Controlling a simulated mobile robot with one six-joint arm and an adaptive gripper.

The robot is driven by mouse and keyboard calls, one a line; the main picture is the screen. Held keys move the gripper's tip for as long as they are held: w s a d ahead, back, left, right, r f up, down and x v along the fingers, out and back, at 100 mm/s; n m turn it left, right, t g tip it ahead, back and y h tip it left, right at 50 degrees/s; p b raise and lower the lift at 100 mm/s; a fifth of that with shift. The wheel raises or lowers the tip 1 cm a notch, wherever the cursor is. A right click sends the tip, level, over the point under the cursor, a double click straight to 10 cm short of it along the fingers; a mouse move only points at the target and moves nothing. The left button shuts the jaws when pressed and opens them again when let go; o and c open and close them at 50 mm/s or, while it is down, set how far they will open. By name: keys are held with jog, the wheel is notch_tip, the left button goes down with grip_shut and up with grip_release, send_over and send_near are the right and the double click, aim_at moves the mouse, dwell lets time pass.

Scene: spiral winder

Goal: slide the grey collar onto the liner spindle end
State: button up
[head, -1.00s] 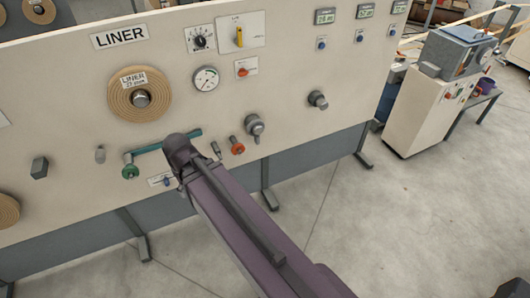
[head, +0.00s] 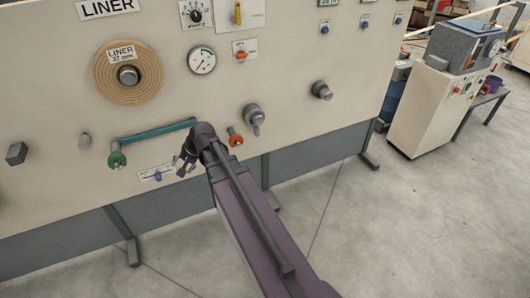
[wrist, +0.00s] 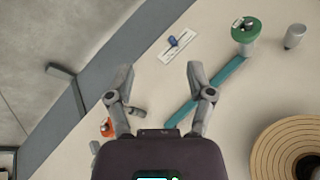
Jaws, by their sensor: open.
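The liner spindle end (head: 128,75) is a grey stub at the middle of the tan liner roll (head: 103,85) on the cream panel. The roll also shows at the lower right of the wrist view (wrist: 270,150). My gripper (head: 183,166) is in front of the panel, below right of the roll. In the wrist view my gripper (wrist: 160,69) is open, with nothing held between its fingertips.
A green knob (head: 117,160) and teal bar (head: 155,131) lie left of my gripper. An orange knob (head: 235,140) and grey knobs (head: 253,115) (head: 321,90) project to the right. A blue switch (head: 157,175) sits low. Open floor lies in front.

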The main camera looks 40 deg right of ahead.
jog(key=w+d+f+m+t+b, duration=0.4)
jog(key=w+d+f+m+b, duration=0.35)
jog(key=b, duration=0.25)
jog(key=m+t+h+b, duration=0.85)
jog(key=m+b, duration=1.45)
jog(key=b, duration=0.4)
send_near(258, 134)
jog(key=x, duration=0.2)
jog(key=shift+w, duration=0.1)
jog(key=shift+w+n, duration=0.1)
jog(key=shift+n, duration=0.15)
jog(key=shift+x, duration=4.35)
